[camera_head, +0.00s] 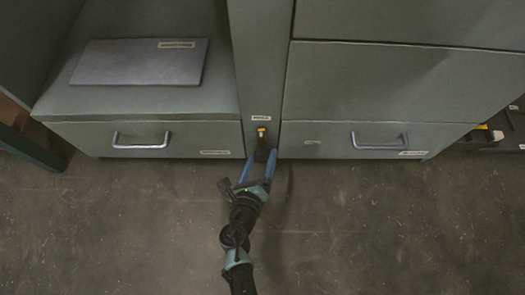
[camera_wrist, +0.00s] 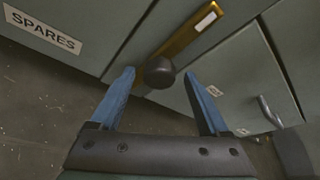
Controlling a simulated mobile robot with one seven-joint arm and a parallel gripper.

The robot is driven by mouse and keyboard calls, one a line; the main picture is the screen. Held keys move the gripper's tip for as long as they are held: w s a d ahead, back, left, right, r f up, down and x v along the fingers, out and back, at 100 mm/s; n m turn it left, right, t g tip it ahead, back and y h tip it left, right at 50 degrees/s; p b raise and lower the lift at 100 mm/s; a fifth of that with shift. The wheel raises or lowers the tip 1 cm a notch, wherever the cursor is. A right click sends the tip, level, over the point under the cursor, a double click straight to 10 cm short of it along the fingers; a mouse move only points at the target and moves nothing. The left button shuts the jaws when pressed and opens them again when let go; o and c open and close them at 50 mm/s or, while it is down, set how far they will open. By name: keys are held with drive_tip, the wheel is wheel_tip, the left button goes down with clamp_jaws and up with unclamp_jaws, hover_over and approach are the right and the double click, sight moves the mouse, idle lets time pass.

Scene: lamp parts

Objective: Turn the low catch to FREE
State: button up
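The low catch shows as a brass plate (camera_wrist: 190,32) with a round black knob (camera_wrist: 159,72) near its lower end. In the head view its yellow top (camera_head: 261,132) sits low on the narrow green post between the drawers. My gripper (camera_head: 261,156) is at the catch with its two blue fingers spread. In the wrist view the fingertips (camera_wrist: 159,73) stand on either side of the knob, with a visible gap on each side. The small white tag on the plate is too small to read, so I cannot tell the catch's setting.
A drawer with a metal handle (camera_head: 141,141) is left of the post, and another handled drawer (camera_head: 378,141) is right. A label reads SPARES (camera_wrist: 43,31). A flat grey panel (camera_head: 140,63) lies on the left shelf. The concrete floor (camera_head: 390,230) in front is clear.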

drive_tip(key=p+v, duration=0.4)
drive_tip(key=v, duration=0.6)
drive_tip(key=shift+s+p, duration=0.3)
drive_tip(key=shift+r, duration=0.1)
